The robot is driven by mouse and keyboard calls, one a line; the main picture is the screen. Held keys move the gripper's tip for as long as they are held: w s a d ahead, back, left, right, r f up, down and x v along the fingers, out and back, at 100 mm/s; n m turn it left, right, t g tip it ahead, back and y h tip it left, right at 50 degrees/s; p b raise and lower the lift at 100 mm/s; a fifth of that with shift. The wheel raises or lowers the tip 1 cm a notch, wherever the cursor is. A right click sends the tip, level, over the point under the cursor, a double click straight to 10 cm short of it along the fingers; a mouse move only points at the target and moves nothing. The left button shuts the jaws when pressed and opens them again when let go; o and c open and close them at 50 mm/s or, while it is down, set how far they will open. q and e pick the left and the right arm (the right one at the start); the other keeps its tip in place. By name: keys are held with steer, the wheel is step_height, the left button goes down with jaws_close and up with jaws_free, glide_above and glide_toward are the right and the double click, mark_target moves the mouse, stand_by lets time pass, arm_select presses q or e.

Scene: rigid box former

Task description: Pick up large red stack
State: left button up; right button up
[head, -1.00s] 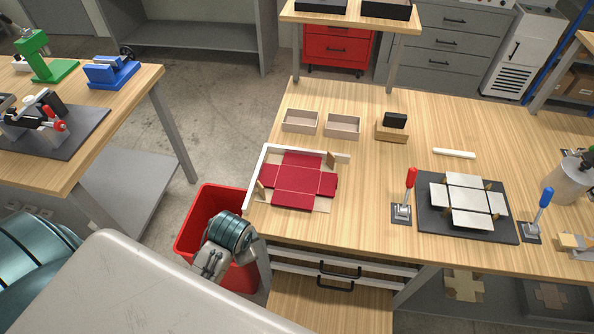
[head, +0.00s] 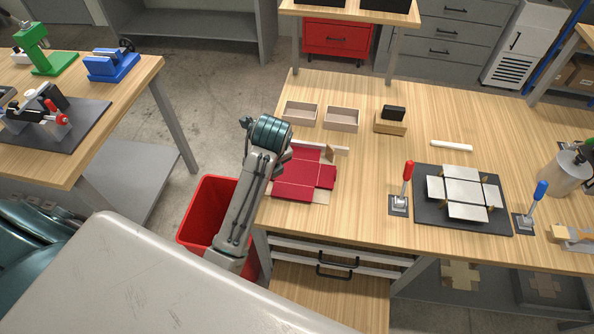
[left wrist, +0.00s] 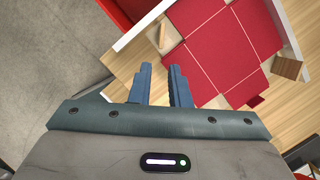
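The large red stack (head: 300,178) is a flat, cross-shaped pile of red sheets on the wooden table, its left part hidden behind my left arm in the head view. In the left wrist view the red stack (left wrist: 220,48) lies beyond the fingertips, with pale fold lines and small wooden blocks at its corners. My left gripper (left wrist: 160,68) is open and empty, its two blue-grey fingers apart and pointing toward the stack's near edge. In the head view its fingers are hidden behind the wrist. My right gripper is not in view.
A white corner fence (head: 330,148) borders the stack. Two open trays (head: 342,118) and a wooden block holder (head: 390,125) stand behind it. A dark fixture plate (head: 430,222) with toggle clamps sits to the right. A red bin (head: 196,215) stands on the floor at the left.

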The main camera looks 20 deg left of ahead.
arm_select(q)
steer(key=p+x, duration=0.1)
steer(key=x, duration=0.4)
steer(key=shift+w+a+f+p, duration=0.2)
steer(key=shift+a+f+p, duration=0.15)
steer(key=shift+f+p, duration=0.25)
steer(key=p+x, duration=0.1)
steer(key=x, duration=0.2)
steer(key=shift+w+a+f, duration=0.1)
steer(key=shift+w+a, duration=0.05)
steer(key=shift+a+f, duration=0.1)
steer(key=shift+f, duration=0.3)
steer(key=shift+c, duration=0.5)
jaws_close()
